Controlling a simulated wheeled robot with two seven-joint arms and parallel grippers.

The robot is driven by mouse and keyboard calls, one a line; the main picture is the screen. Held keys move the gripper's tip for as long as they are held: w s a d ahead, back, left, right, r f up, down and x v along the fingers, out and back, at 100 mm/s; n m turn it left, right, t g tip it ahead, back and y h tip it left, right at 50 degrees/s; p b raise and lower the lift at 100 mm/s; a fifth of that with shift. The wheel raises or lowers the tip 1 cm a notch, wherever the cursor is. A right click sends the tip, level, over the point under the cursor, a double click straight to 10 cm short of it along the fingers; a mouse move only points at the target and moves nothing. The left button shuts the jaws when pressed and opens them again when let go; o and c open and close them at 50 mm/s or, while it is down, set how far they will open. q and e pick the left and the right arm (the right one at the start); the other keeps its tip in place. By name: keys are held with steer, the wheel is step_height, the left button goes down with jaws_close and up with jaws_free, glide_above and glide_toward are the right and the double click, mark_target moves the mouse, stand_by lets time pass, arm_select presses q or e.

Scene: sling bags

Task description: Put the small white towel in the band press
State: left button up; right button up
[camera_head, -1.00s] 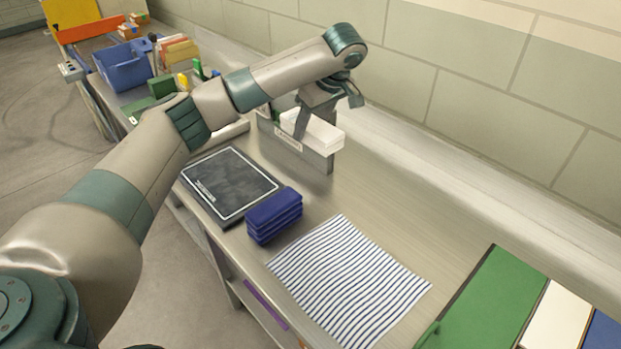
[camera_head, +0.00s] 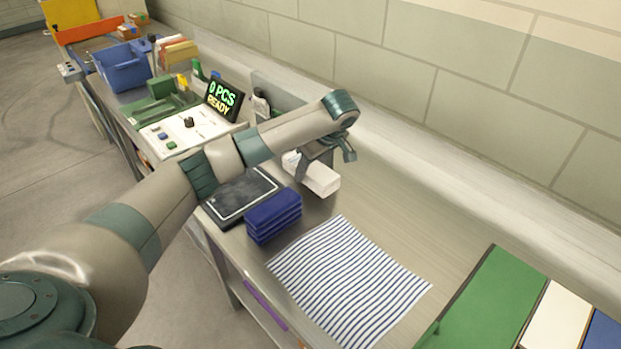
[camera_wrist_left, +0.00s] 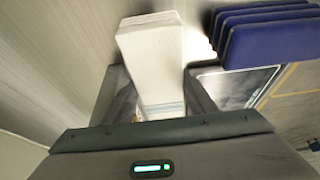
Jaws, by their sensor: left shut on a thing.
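My left gripper (camera_head: 314,168) is shut on a small white folded towel (camera_head: 322,182), above the steel table behind the blue stack. In the left wrist view the white towel (camera_wrist_left: 152,50) sticks out between the two fingers of the gripper (camera_wrist_left: 155,88). A machine with a white button panel (camera_head: 190,132) and a display (camera_head: 223,98) reading "0 PCS READY" stands further back on the table. I cannot tell for sure that it is the band press. My right gripper is out of view.
A dark flat pad (camera_head: 232,200) and a stack of dark blue folded cloths (camera_head: 272,214) lie near the table's front edge. A striped cloth (camera_head: 345,280) lies flat to the right. A blue bin (camera_head: 124,68) stands at the back left. Bare steel (camera_head: 400,210) is free beside the wall.

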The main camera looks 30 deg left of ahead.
arm_select(q)
steer(key=shift+f, duration=0.1)
step_height(320, 180, down, 4)
steer(key=shift+r+p, duration=0.25)
steer(key=shift+p, duration=0.3)
steer(key=shift+f, duration=0.2)
steer(key=o, duration=1.1)
steer(key=shift+f, duration=0.15)
